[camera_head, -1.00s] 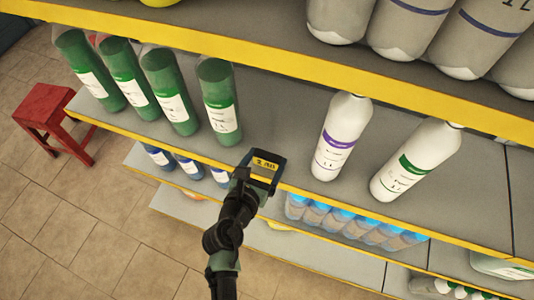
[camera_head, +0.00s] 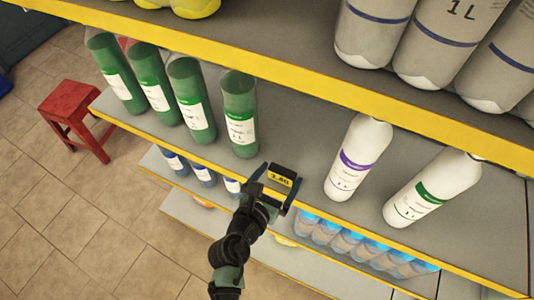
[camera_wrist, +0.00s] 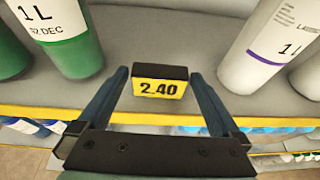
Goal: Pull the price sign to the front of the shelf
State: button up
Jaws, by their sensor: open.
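The price sign (camera_head: 281,176) is a small black block with a yellow face, which reads 2.40 in the wrist view (camera_wrist: 159,88). It stands upright on the grey shelf, close behind the yellow front edge. My gripper (camera_wrist: 160,76) is open, with one blue finger on each side of the sign. In the wrist view there is a gap between the sign and each finger. In the head view my gripper (camera_head: 281,174) reaches in from the front, and its fingers partly surround the sign. The sign's back is hidden.
Green bottles (camera_head: 240,115) stand left of the sign, and white bottles with purple (camera_head: 357,160) and green (camera_head: 432,188) labels stand right. The upper shelf's yellow edge (camera_head: 300,75) overhangs. Packed bottles (camera_head: 350,243) sit on a lower shelf. A red stool (camera_head: 75,115) stands at the left.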

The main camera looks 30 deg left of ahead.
jog(key=b+v, duration=0.1)
jog(key=v, duration=1.1)
jog(key=shift+s, duration=0.1)
